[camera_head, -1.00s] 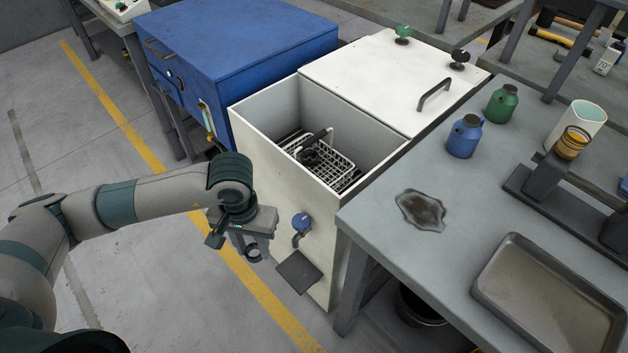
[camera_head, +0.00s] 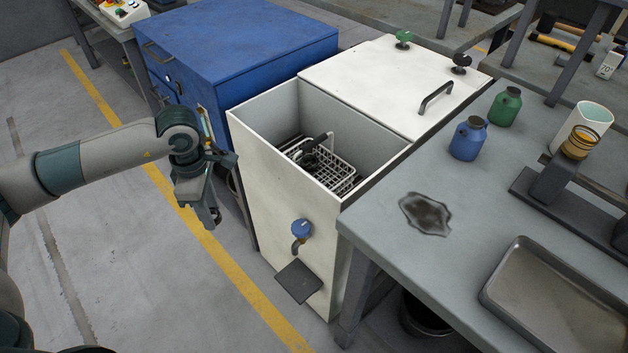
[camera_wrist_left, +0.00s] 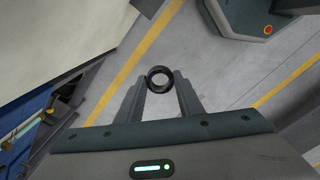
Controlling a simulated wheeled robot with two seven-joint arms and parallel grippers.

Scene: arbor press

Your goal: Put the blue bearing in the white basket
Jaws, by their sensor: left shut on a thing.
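The white wire basket (camera_head: 345,170), with a black-gripped handle (camera_head: 318,142), sits inside the open white tank (camera_head: 262,172). My left gripper (camera_head: 213,216) points downward beside the tank's left side, outside it and over the floor. In the left wrist view, my left gripper (camera_wrist_left: 159,84) is shut on a ring-shaped bearing (camera_wrist_left: 148,79) held at its fingertips. The ring looks dark, almost black, and I cannot make out blue on it. The bearing is not clear in the head view. My right gripper is not in view.
The tank's raised walls surround the basket; a blue-knobbed tap (camera_head: 301,229) sticks out of its front. A blue cabinet (camera_head: 235,45) stands behind left. A grey workbench (camera_head: 400,270) adjoins on the right, with a blue bottle (camera_head: 467,138) and metal tray (camera_head: 560,305). The tank's lid (camera_head: 375,75) is beyond.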

